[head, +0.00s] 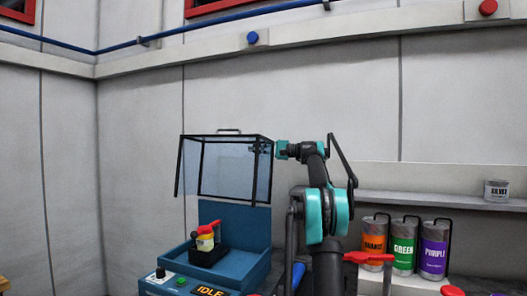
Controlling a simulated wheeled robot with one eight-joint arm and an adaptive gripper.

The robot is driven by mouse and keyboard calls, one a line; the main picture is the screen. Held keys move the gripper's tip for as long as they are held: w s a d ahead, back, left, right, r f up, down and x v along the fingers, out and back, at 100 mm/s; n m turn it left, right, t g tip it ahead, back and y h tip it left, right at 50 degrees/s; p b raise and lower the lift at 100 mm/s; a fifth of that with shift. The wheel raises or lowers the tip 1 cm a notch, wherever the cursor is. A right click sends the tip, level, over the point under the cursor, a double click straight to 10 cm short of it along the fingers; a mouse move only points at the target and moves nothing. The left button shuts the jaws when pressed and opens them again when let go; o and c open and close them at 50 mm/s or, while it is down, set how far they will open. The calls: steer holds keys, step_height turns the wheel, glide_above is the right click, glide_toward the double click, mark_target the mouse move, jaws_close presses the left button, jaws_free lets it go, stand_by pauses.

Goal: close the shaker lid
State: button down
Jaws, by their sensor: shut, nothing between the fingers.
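The shaker lid (222,170) is a clear bluish cover with a black frame and a light handle on top. It is raised, well above the blue shaker body (236,225). A can with a yellow band (205,243) sits in a black holder (208,257) inside the shaker, under a red clamp handle (209,227). My teal and black arm reaches up on the right. My gripper (263,147) is small and dark at the lid's upper right corner, shut and empty. Whether it touches the lid I cannot tell.
The shaker front has a knob, a green button and an IDLE display (211,292). The wall left of the shaker is clear.

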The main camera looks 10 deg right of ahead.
steer(key=shift+x, duration=0.9)
steer(key=shift+s+a+r+n, duration=0.15)
steer(key=shift+s+a+n, duration=0.2)
steer(key=shift+s, duration=0.1)
steer(key=s+a+f+n+h, duration=0.1)
steer(key=s+a+f+n, duration=0.1)
steer(key=s+a+n, duration=0.35)
steer(key=s+a+f+n+h, duration=0.1)
steer(key=s+a+f+n, duration=0.2)
steer(key=s+a, duration=0.5)
steer(key=s+a+f+n+t+h, duration=0.1)
steer(key=s+f+n, duration=0.3)
steer(key=f, duration=0.4)
steer(key=s+a+f+n+t+h, duration=0.1)
steer(key=s+f+n, duration=0.3)
steer(key=f, duration=0.5)
steer(key=shift+s+a+f+h, duration=0.2)
steer(key=shift+s+a+h, duration=0.3)
steer(key=shift+s, duration=0.35)
